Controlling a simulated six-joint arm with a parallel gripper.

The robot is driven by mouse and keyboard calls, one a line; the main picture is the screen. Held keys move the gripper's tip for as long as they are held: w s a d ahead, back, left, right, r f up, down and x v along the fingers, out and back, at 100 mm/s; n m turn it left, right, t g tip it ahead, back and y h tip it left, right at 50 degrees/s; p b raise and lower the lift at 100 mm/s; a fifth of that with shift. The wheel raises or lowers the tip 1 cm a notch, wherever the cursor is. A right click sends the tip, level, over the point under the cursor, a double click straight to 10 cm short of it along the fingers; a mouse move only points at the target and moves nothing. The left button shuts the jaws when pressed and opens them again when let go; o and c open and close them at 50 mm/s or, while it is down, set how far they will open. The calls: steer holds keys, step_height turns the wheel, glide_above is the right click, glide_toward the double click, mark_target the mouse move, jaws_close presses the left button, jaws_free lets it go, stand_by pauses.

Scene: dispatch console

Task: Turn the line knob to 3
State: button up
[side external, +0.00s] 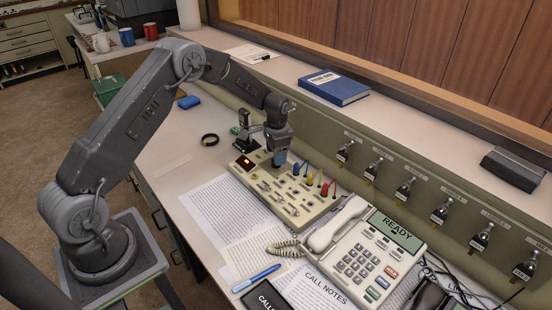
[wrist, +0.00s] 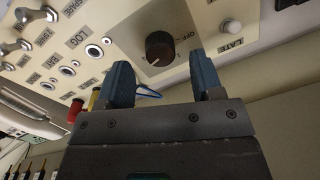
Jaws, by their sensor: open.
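A dark round knob (wrist: 160,48) with a white pointer mark sits on the cream switch panel (wrist: 112,20) in the wrist view. The word OFF stands to its right; its other markings are too small to read, and I cannot read a line label on it. My gripper (wrist: 162,70) is open and empty, its two blue fingers apart, one on each side below the knob in the picture. I cannot tell whether they touch the panel. In the side view my gripper (side external: 279,158) is over the far left end of the panel (side external: 308,221), hiding the knob.
The panel carries toggle switches, jacks and coloured plugs with cables (side external: 326,188) beside my gripper. A telephone (side external: 365,255) stands at the right. A blue book (side external: 335,87) lies on the ledge behind.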

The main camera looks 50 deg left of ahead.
step_height(320, 180, up, 11)
steer(key=shift+d, duration=0.3)
steer(key=shift+s+r, duration=0.15)
steer(key=s+d+r+n+t, duration=0.1)
steer(key=s+d+r, duration=0.3)
steer(key=s+r, duration=0.3)
steer(key=s+d+r+n+t, duration=0.1)
steer(key=s+d+r+t, duration=0.1)
steer(key=s+d+r, duration=0.5)
steer(key=s+d+r+n+t, duration=0.1)
steer(key=s, duration=0.8)
steer(key=s+d+r+n+t, duration=0.1)
steer(key=s+d, duration=0.1)
steer(key=s, duration=0.7)
steer(key=shift+r+h, duration=0.3)
steer(key=shift+r, duration=0.1)
